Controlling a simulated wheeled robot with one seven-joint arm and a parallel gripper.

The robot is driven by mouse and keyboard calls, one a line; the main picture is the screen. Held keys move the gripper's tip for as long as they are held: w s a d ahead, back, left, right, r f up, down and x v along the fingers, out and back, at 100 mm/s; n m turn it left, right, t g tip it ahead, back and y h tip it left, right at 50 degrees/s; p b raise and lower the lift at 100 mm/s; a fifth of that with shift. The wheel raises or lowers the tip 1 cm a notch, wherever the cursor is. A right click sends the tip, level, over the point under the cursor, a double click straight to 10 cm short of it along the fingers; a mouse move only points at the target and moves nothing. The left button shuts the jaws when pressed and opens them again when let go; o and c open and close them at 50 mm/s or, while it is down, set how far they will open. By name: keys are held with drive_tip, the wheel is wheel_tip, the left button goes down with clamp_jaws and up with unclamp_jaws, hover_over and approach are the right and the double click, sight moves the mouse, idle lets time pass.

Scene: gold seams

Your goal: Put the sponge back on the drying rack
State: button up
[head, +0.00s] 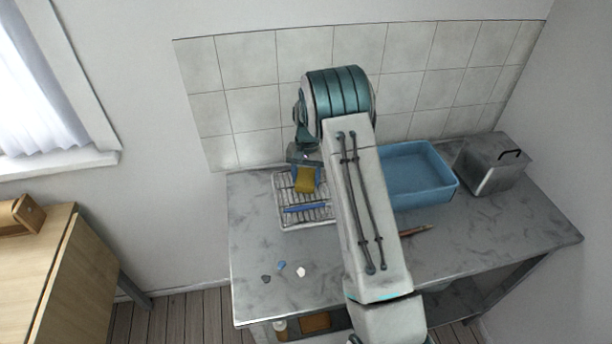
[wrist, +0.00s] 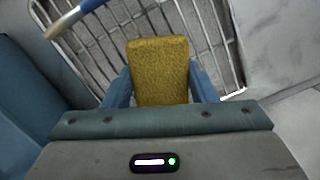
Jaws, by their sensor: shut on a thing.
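A yellow sponge (head: 306,180) is held between the two blue fingers of my gripper (head: 305,176), over the drying rack. In the wrist view the sponge (wrist: 160,70) sits upright between the fingertips (wrist: 160,82), with the wire bars of the drying rack (wrist: 205,40) behind it. The drying rack (head: 284,212) stands on the grey counter, left of my arm. I cannot tell whether the sponge touches the bars. Part of the rack is hidden by my gripper and arm.
A blue-handled tool (head: 306,208) lies across the rack's front part. A blue basin (head: 425,180) and a metal box (head: 492,163) stand right on the counter (head: 260,245). Small pieces (head: 300,272) lie at the front left. A reddish stick (head: 416,230) lies right of my arm.

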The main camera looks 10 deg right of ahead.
sight(307, 173)
drive_tip(key=shift+f, duration=0.25)
drive_tip(key=o, duration=0.9)
drive_tip(key=shift+r, duration=0.1)
drive_tip(key=shift+o, duration=0.2)
drive_tip(key=shift+r, duration=0.1)
wheel_tip(307, 173, up, 11)
drive_tip(key=w+b, duration=0.2)
drive_tip(key=s+r+t, duration=0.1)
drive_tip(key=s+r, duration=0.7)
drive_tip(key=r, duration=0.1)
drive_tip(key=s+r+n+t, duration=0.2)
drive_tip(key=s+n+t, duration=0.1)
drive_tip(key=s, duration=2.4)
drive_tip(key=shift+s+n+t+h, duration=0.15)
drive_tip(key=shift+n+t+h, duration=0.25)
drive_tip(key=shift+n, duration=0.4)
drive_tip(key=shift+d+r, duration=0.1)
